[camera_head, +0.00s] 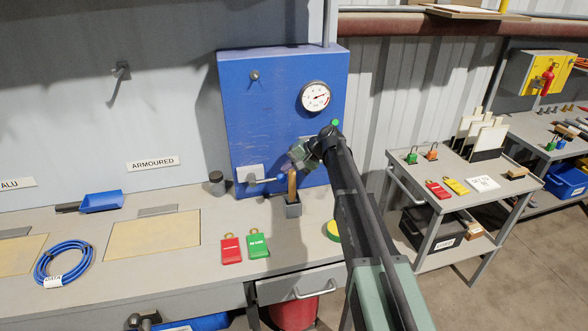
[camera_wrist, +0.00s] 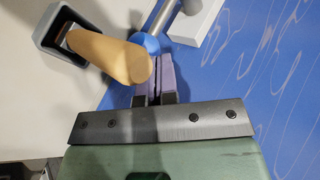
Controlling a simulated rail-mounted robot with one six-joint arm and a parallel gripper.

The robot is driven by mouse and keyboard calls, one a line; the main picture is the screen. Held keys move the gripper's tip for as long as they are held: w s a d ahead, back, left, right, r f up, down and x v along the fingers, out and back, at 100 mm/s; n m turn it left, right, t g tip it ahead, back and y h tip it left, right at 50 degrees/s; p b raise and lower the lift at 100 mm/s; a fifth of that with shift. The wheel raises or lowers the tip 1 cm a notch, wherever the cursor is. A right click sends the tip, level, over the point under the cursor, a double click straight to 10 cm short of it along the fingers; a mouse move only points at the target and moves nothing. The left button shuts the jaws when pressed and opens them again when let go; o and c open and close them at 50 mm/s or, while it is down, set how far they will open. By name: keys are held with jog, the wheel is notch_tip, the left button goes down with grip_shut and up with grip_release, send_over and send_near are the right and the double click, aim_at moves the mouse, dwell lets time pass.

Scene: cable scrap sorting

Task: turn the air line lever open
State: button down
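The air line lever is a metal rod on a pale block (camera_head: 250,173) low on the blue panel (camera_head: 265,115). The rod (camera_head: 264,181) points right, roughly level. In the wrist view the rod ends in a blue knob (camera_wrist: 146,42), and the pale block (camera_wrist: 196,20) is beyond it. My gripper (camera_head: 298,160) is in front of the panel's lower part, just right of the lever. In the wrist view its purple fingers (camera_wrist: 156,75) are together with only a thin dark line between them. Their tips are at the knob's lower edge; I cannot tell whether they touch it.
A wooden handle (camera_head: 292,185) stands in a grey holder (camera_head: 293,209) close to my gripper; the handle looms beside the fingers in the wrist view (camera_wrist: 110,55). Red (camera_head: 231,249) and green (camera_head: 258,246) tags lie on the bench.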

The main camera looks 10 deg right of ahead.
jog(key=shift+s+d+f+b, duration=0.1)
jog(key=shift+f+b, duration=0.2)
jog(key=shift+f, duration=0.1)
dwell(0.3)
jog(key=w+p+v, duration=0.2)
jog(key=p+v, duration=0.7)
jog(key=v, duration=0.3)
jog(key=shift+s+d+r, duration=0.25)
jog(key=shift+d+r, duration=0.05)
jog(key=shift+r, duration=0.2)
